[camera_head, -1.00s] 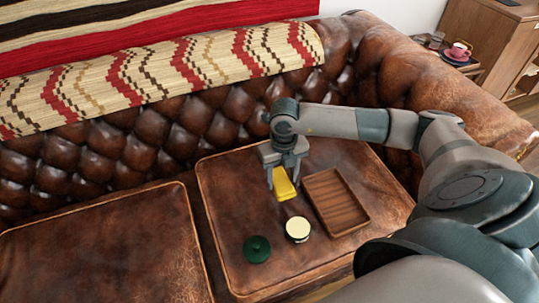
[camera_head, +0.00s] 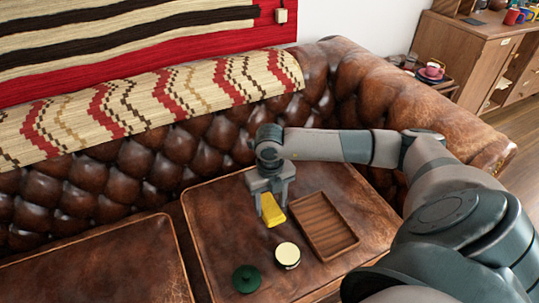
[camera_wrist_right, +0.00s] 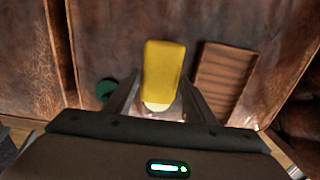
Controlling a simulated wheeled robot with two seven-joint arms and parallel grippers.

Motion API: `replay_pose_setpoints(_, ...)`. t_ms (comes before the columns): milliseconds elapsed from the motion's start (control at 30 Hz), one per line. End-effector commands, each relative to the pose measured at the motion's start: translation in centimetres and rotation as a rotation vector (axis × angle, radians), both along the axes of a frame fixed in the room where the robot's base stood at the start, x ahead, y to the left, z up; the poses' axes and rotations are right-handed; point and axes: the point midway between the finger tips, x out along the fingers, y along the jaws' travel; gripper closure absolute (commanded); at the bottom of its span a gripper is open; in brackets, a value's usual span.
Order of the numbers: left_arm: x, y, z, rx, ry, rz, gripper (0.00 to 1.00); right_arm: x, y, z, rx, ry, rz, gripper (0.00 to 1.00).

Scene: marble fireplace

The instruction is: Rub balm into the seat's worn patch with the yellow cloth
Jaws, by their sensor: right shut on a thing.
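My right gripper (camera_head: 270,200) is shut on the yellow cloth (camera_head: 273,212), a folded pad hanging from its fingers over the brown leather seat (camera_head: 215,215). The cloth also shows between the fingers in the right wrist view (camera_wrist_right: 163,72). I cannot tell whether it touches the seat. An open balm tin (camera_head: 288,254) with a cream top sits in front of the cloth. Its green lid (camera_head: 246,279) lies to the left of it. In the right wrist view the cloth partly hides the tin (camera_wrist_right: 157,107). No worn patch stands out clearly. My left gripper is not in view.
A shallow wooden tray (camera_head: 318,246), empty, lies on the seat right of the cloth. The tufted backrest (camera_head: 150,160) rises behind, with a patterned throw (camera_head: 150,105) over it. The seat's left part is clear.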

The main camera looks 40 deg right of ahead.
Motion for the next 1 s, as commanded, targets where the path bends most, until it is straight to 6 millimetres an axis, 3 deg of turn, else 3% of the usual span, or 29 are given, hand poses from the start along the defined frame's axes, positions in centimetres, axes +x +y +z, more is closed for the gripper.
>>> replay_pose_setpoints(467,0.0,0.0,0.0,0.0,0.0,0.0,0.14,0.4,0.6,0.4,0.001,-0.001,0.078,0.68)
replay_pose_setpoints(667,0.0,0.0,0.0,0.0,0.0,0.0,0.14,1.3,2.0,1.6,0.001,-0.003,0.3,0.68)
replay_pose_setpoints(1000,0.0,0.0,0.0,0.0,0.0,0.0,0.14,3.4,5.5,4.8,-0.001,-0.004,0.9,0.68)
